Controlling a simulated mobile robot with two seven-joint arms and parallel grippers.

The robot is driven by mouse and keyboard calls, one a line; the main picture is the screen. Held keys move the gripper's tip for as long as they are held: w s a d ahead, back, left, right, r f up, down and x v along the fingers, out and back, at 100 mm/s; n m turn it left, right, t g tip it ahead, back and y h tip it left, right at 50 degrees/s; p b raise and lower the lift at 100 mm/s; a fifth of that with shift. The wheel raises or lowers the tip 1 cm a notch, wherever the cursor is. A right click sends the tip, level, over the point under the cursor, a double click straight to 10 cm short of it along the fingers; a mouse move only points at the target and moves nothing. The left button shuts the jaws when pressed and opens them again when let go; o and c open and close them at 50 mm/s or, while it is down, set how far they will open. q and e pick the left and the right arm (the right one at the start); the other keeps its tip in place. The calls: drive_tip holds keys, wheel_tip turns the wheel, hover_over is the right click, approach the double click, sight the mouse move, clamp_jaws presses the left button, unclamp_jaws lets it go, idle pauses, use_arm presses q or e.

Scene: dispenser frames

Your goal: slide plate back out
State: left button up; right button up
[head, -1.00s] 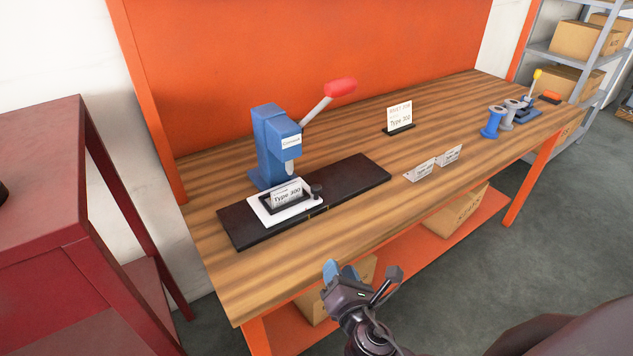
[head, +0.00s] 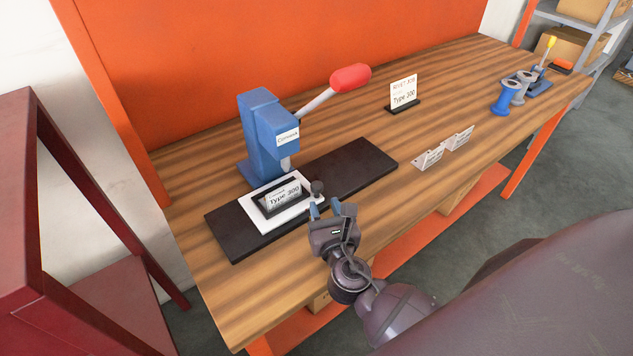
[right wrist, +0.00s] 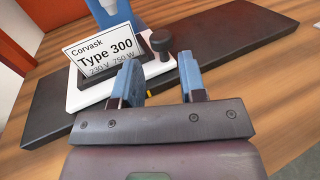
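The white sliding plate (head: 259,216) sits on the black base (head: 229,236) in front of the blue press (head: 262,125). It carries a black-framed Type 300 label plate (head: 285,196) and has a dark knob (head: 317,187) at its right side. In the right wrist view the white plate (right wrist: 89,97) and the knob (right wrist: 160,41) show just beyond the fingers. My right gripper (head: 324,207) is open and empty, with its blue fingertips (right wrist: 157,83) close to the knob. I cannot tell whether they touch it. My left gripper is not in view.
The press has a raised lever with a red grip (head: 350,78). The table front is clear.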

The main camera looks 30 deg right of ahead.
sight(319, 189)
drive_tip(key=x, duration=0.7)
drive_tip(key=shift+w, duration=0.25)
drive_tip(key=shift+d, duration=0.1)
clamp_jaws()
